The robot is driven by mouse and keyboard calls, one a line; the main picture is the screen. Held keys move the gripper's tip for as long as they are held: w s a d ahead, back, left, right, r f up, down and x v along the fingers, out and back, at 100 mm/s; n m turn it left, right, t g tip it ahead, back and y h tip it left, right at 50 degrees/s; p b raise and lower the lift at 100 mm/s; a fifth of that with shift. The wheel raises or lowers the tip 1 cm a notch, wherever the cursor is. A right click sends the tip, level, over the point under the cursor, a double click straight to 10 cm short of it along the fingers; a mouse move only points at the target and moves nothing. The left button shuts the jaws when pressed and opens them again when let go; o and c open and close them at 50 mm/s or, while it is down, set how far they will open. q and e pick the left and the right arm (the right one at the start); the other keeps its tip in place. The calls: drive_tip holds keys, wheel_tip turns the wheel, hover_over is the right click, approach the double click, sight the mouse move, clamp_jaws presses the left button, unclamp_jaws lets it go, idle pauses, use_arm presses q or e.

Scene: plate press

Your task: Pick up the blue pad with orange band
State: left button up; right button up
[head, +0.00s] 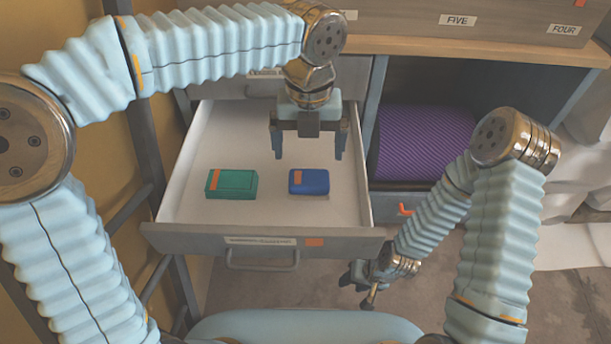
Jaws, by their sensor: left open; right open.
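The blue pad with an orange band (315,183) lies flat in an open white drawer (190,165), right of the drawer's middle. Its orange band is at the pad's left end. My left gripper (307,155) points down over the drawer, open and empty, with its fingers above and a little behind the blue pad. Nothing is between its fingers. My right gripper (368,285) is low, in front of the drawer's right front corner, and looks empty.
A green pad with an orange band (235,184) lies left of the blue pad, with bare drawer floor between them. The drawer's front panel (200,240) has a handle (262,262). A purple striped object (425,140) fills the open compartment at the right.

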sight(309, 179)
use_arm(q)
wheel_tip(309, 179, down, 10)
drive_tip(key=shift+d+f+b, duration=0.1)
drive_tip(key=shift+f+b, duration=0.05)
drive_tip(key=shift+b, duration=0.7)
drive_tip(key=c, duration=0.7)
drive_tip(key=shift+r, duration=0.5)
wheel_tip(309, 179, up, 3)
drive_tip(key=shift+f+p, duration=0.15)
drive_tip(key=shift+p, duration=0.3)
drive_tip(key=s+d+r, duration=0.2)
drive_tip(key=d+r, duration=0.1)
drive_tip(key=s+d+r+p, duration=0.1)
drive_tip(key=s+d+r, duration=0.2)
drive_tip(key=d, duration=0.1)
drive_tip(key=s+d+r+p, duration=0.1)
drive_tip(key=s+d+r, duration=0.2)
drive_tip(key=d, duration=0.1)
drive_tip(key=shift+d+r, duration=0.2)
drive_tip(key=shift+d, duration=0.05)
